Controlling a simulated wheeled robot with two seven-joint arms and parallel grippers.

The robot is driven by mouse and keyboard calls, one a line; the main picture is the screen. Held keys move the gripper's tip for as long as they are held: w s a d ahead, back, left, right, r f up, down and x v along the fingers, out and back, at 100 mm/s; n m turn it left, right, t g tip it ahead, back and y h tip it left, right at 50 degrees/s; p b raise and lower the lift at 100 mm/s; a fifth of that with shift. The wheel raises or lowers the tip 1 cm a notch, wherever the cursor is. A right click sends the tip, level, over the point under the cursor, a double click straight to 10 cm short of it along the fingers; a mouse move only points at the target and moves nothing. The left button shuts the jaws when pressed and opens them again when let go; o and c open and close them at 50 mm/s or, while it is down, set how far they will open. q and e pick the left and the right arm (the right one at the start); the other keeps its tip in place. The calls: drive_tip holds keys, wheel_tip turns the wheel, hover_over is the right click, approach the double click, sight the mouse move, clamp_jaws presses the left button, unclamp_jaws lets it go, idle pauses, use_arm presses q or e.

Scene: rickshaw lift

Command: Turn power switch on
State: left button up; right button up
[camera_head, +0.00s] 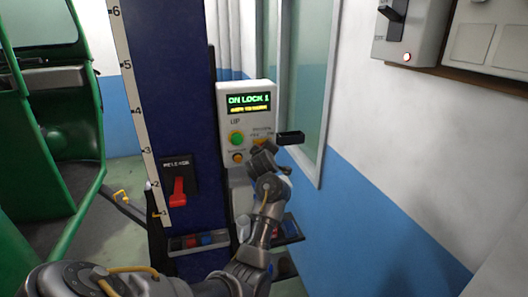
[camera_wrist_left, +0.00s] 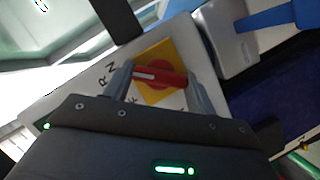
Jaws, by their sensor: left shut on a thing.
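The white control box (camera_head: 224,112) is on the right side of the blue column. Its display reads "ON LOCK 1" in green, with a yellow line below. My left gripper (camera_head: 262,150) is at the box's lower right and covers that part in the head view. In the left wrist view, a red rotary switch (camera_wrist_left: 160,77) sits on a yellow square plate (camera_wrist_left: 157,53). The fingers of my left gripper (camera_wrist_left: 163,88) are closed on both sides of the red switch. Letters beside the plate are only partly readable. My right gripper is not in view.
A green button (camera_head: 236,138) is on the box. A red lever (camera_head: 178,190) is on the blue column (camera_head: 165,90). A wall box (camera_head: 406,38) with a black handle is at the upper right. A green vehicle (camera_head: 55,120) stands at left.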

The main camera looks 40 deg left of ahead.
use_arm(q)
drive_tip(key=o, duration=1)
drive_tip(key=v, duration=1)
drive_tip(key=shift+s+d, duration=0.2)
drive_tip(key=shift+s, duration=0.15)
